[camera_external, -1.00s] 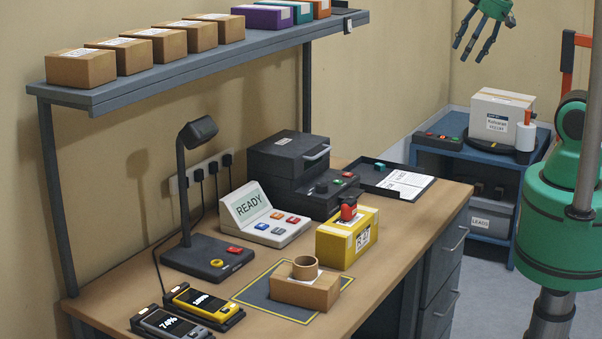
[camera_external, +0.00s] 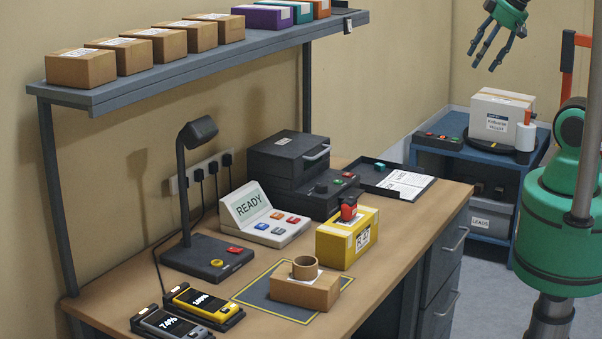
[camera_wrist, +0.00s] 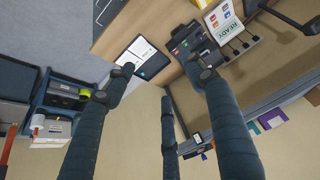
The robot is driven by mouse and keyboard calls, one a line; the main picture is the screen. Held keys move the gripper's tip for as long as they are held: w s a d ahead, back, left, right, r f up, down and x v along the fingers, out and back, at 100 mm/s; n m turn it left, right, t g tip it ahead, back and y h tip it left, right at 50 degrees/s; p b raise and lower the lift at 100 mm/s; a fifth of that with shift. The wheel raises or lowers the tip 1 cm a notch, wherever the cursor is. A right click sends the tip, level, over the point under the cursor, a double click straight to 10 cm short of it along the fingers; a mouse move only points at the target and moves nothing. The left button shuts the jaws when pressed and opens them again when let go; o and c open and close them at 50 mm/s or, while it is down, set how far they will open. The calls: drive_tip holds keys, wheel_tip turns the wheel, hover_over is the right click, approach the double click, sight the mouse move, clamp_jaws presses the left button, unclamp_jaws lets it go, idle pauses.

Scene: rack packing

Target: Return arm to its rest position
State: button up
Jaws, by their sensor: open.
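My gripper (camera_external: 490,47) is at the top right of the external view, raised in the air with its dark fingers spread and empty. It hangs near the back wall, above and apart from the blue cart. My green arm (camera_external: 565,235) stands at the right edge. In the wrist view my gripper's fingers (camera_wrist: 160,85) are spread wide with nothing between them, and the room appears upside down.
The workbench (camera_external: 400,215) holds a cardboard box (camera_external: 305,294), a yellow box (camera_external: 345,240) and a lamp (camera_external: 199,130). A shelf (camera_external: 215,62) with several boxes hangs above. The blue cart (camera_external: 430,157) carries a white-sided box (camera_external: 500,115). Air around my gripper is clear.

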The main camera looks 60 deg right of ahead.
wheel_tip(320, 180, down, 10)
drive_tip(key=b, duration=0.8)
drive_tip(key=shift+r+b, duration=0.2)
drive_tip(key=shift+b, duration=0.15)
idle(0.5)
